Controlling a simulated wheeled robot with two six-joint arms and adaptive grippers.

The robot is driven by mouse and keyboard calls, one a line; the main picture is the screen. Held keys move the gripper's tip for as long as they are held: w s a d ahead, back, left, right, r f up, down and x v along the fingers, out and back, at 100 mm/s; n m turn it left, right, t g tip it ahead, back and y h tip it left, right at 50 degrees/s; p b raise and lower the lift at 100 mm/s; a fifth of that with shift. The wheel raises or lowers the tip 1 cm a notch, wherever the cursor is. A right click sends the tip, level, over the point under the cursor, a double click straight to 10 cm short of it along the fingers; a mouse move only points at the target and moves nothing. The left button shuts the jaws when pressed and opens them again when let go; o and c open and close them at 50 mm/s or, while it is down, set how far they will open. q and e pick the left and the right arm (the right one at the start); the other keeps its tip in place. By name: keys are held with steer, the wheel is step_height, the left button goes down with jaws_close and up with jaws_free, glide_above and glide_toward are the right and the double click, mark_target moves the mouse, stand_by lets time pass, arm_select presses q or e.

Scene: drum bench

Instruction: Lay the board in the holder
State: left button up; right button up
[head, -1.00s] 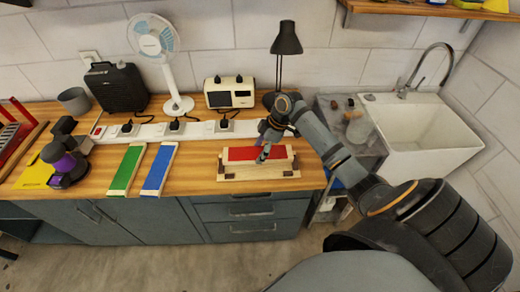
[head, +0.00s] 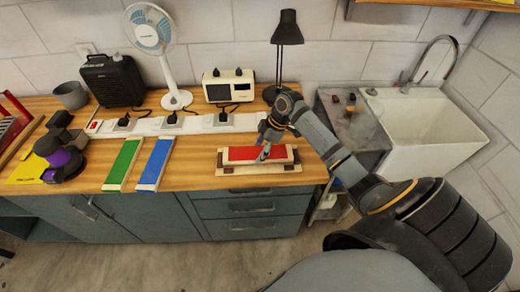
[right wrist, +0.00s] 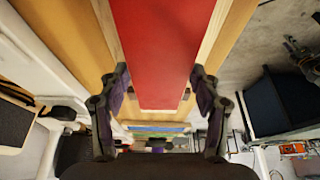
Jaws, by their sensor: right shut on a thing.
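The red board (head: 240,154) lies lengthwise over the pale wooden holder (head: 235,172) near the bench's front edge. My right gripper (head: 264,151) reaches down onto it from the right and is shut on it. In the right wrist view, the red board (right wrist: 165,50) runs between the two fingers (right wrist: 160,98). The board looks level and very close to the holder. I cannot tell whether it rests fully inside. My left gripper is not in view.
A green board (head: 124,162) and a blue board (head: 156,163) lie to the left on the bench. A sink (head: 435,135) is at the right.

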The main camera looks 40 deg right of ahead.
steer(key=shift+f+b, duration=0.35)
steer(key=shift+f, duration=0.6)
stand_by(0.8)
steer(key=o, duration=1.4)
steer(key=shift+d+r, duration=0.1)
steer(key=v, duration=1.2)
